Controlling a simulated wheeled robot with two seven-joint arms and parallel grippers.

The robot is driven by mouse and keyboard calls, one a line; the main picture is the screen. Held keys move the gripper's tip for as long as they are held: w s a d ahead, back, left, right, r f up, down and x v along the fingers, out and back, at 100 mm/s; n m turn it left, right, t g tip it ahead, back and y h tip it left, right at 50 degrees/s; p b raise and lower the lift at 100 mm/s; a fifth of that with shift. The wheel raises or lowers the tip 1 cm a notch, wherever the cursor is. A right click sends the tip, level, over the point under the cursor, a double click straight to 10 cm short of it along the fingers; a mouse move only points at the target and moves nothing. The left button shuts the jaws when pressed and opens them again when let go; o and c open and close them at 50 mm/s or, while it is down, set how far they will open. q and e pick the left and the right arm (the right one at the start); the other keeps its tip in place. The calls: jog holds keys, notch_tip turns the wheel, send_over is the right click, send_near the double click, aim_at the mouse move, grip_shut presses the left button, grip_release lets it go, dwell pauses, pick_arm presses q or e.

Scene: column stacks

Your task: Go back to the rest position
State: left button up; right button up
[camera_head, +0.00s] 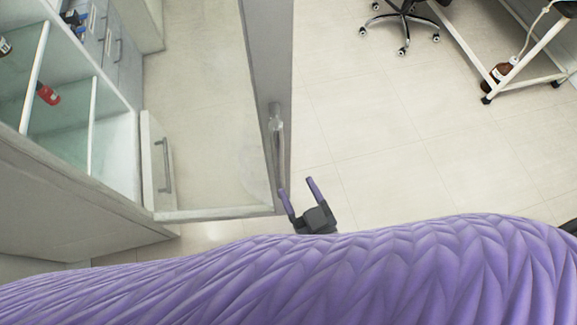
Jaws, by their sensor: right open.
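My right gripper (301,196) shows near the middle of the head view, its two purple-tipped fingers spread apart with nothing between them. It is beside the lower end of the long handle (278,150) on an open glass cabinet door (268,70). The left finger is very close to the door's edge; I cannot tell whether they touch. A large purple textured surface fills the bottom of the view and hides the arm behind the gripper. My left gripper is not in view.
An open cabinet with glass shelves (92,130) stands at the left, with a red-labelled bottle (48,94) inside. A wheeled chair (404,18) is at the top. A white-framed table (515,75) with a brown bottle (500,73) below it is top right. Tiled floor (420,130) lies clear between.

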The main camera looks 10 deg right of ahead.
jog(key=shift+s+d, duration=0.2)
jog(key=shift+s, duration=0.5)
jog(key=shift+w, duration=0.1)
